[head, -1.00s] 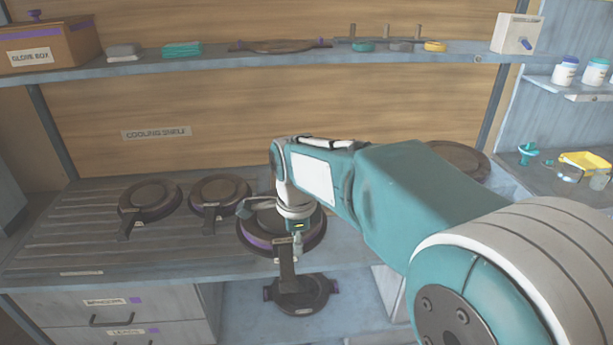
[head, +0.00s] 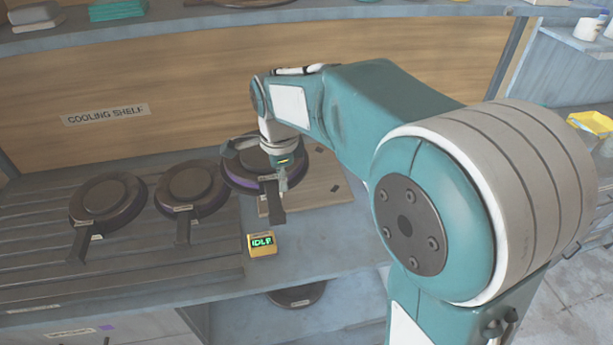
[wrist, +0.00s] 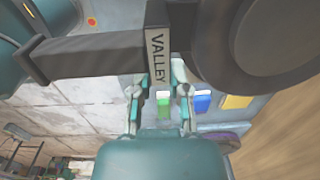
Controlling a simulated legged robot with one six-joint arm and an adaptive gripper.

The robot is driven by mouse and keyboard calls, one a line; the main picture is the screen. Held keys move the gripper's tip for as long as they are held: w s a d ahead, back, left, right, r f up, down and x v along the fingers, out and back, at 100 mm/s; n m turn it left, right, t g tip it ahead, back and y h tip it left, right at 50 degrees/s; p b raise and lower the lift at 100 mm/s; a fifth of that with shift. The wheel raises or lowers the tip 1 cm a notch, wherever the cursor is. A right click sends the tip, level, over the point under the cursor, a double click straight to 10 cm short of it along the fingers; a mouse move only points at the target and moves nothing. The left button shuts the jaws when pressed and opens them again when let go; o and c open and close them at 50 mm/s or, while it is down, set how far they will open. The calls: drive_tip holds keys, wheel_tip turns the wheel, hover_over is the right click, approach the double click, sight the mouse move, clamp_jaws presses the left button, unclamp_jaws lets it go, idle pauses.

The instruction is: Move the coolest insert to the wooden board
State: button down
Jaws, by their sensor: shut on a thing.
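My gripper (head: 278,186) is shut on the handle of a dark round insert (head: 240,178) with a purple band. In the wrist view the insert's dark disc (wrist: 275,45) fills the upper right, and my gripper (wrist: 160,88) is at its handle, by a label reading VALLEY. The pale wooden board (head: 325,190) lies behind and below the held insert, partly hidden by it and my arm. The exact gap between them is unclear. Two similar inserts, one at far left (head: 107,203) and one nearer (head: 190,188), rest on the ribbed cooling shelf. Temperatures are not readable.
A small yellow box reading IDLE (head: 262,245) stands on the counter in front of the board. Another dark disc (head: 296,293) is below the counter edge. An upper shelf (head: 180,22) runs along the back wall. Counter right of the yellow box is clear.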

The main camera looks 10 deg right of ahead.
drive_tip(key=shift+w+d+f, duration=1.25)
drive_tip(key=shift+d+f, duration=0.35)
drive_tip(key=shift+f, duration=0.4)
drive_tip(key=shift+w+d+f, duration=1.25)
drive_tip(key=shift+d+f, duration=0.3)
drive_tip(key=shift+f, duration=0.4)
drive_tip(key=shift+w+d+f, duration=1.25)
drive_tip(key=shift+d+f, duration=0.35)
drive_tip(key=shift+f, duration=0.4)
drive_tip(key=c, duration=0.6)
unclamp_jaws()
drive_tip(key=shift+f, duration=0.1)
